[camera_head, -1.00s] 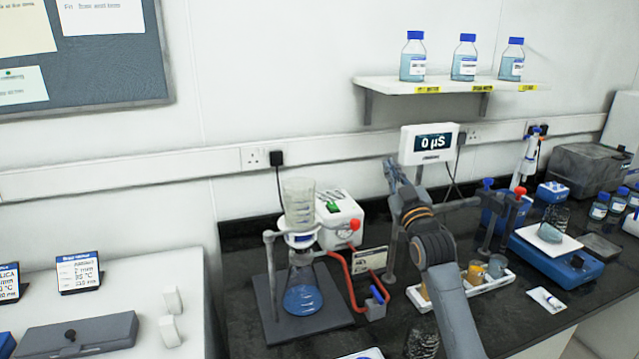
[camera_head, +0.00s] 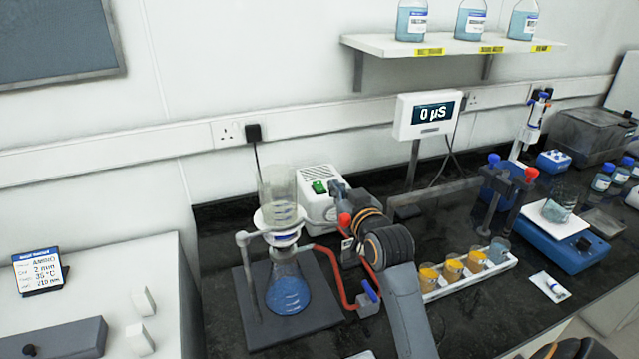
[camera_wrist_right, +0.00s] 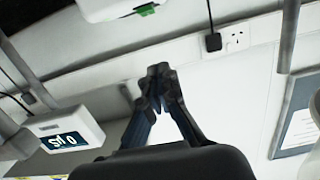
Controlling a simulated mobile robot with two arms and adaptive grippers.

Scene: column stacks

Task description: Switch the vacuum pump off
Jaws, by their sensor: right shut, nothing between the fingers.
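My right gripper (camera_head: 337,186) is at the pump's right side, close to the switch in the picture; the arm hides part of the pump. In the right wrist view the gripper (camera_wrist_right: 158,72) is shut and empty, its fingertips together. The pump (camera_wrist_right: 108,8) and its green switch (camera_wrist_right: 146,10) show at that view's top edge, apart from the fingertips. My left gripper is not in view.
A filter funnel and flask (camera_head: 287,286) with blue liquid stand left of my arm, with a red hose (camera_head: 333,272) close by. A conductivity meter (camera_head: 427,114) stands behind right. Several beakers sit in a white tray (camera_head: 475,283) to the right.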

